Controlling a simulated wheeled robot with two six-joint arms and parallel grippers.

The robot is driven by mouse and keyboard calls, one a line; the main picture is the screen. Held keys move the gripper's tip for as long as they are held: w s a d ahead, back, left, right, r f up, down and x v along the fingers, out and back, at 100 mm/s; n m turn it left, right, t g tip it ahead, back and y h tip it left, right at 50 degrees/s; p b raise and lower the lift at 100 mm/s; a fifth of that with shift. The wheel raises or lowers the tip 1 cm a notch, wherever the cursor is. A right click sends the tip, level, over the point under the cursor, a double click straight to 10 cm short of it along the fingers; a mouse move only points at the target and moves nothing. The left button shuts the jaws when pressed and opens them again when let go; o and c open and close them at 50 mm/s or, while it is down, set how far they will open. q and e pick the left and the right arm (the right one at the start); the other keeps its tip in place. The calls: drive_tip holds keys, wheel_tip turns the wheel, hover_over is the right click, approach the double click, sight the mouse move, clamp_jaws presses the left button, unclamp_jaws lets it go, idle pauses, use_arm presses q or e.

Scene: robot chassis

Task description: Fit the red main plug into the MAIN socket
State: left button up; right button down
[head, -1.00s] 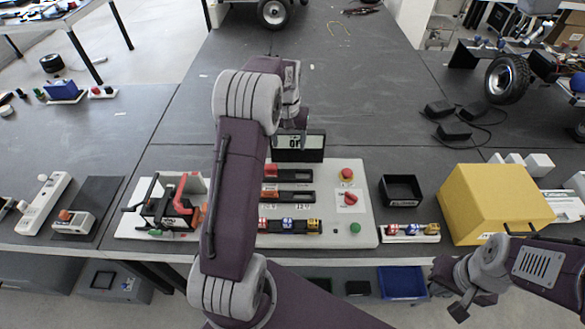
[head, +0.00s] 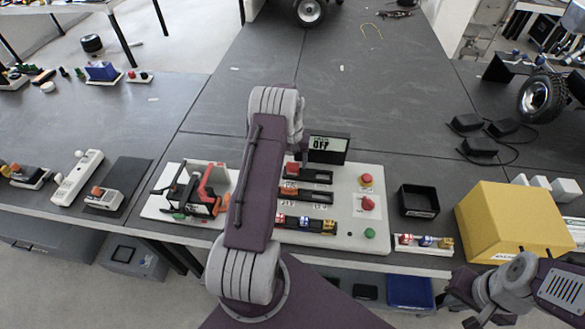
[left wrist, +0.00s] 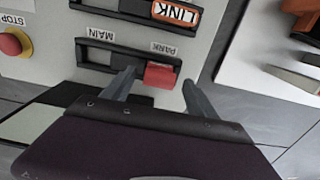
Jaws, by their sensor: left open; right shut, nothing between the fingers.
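The red main plug (left wrist: 160,76) sits at the PARK end of its dark slot on the panel, in the left wrist view; a bit of it (head: 292,168) shows in the head view beside my left forearm. The MAIN socket (left wrist: 97,56) is the other end of that strip, to the left in the wrist view, and looks empty. My left gripper (left wrist: 159,80) is open, one finger on either side of the red plug; whether they touch it I cannot tell. My right gripper (head: 480,319) is shut and empty at the lower right, away from the panel.
An OFF display (head: 328,147) stands behind the panel (head: 345,234). The LINK plug (left wrist: 176,13) is in a neighbouring strip. A red stop button (head: 366,180) is on the panel's right. A black tray (head: 418,201) and yellow box (head: 515,222) stand further right.

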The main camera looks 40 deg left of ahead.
sight(295, 165)
use_arm(q)
drive_tip(key=shift+w+f, duration=0.15)
drive_tip(key=shift+f, duration=0.7)
clamp_jaws()
drive_tip(key=shift+r, duration=0.1)
drive_tip(key=r, duration=0.2)
drive_tip(key=d+r+b, duration=0.1)
drive_tip(key=r, duration=0.1)
drive_tip(key=shift+r, duration=0.25)
drive_tip(key=d+r+b, duration=0.2)
drive_tip(key=d+r, duration=0.4)
drive_tip(key=d, duration=0.4)
drive_tip(key=shift+s+d+r, duration=0.25)
drive_tip(key=shift+s+d, duration=0.05)
drive_tip(key=shift+d, duration=0.05)
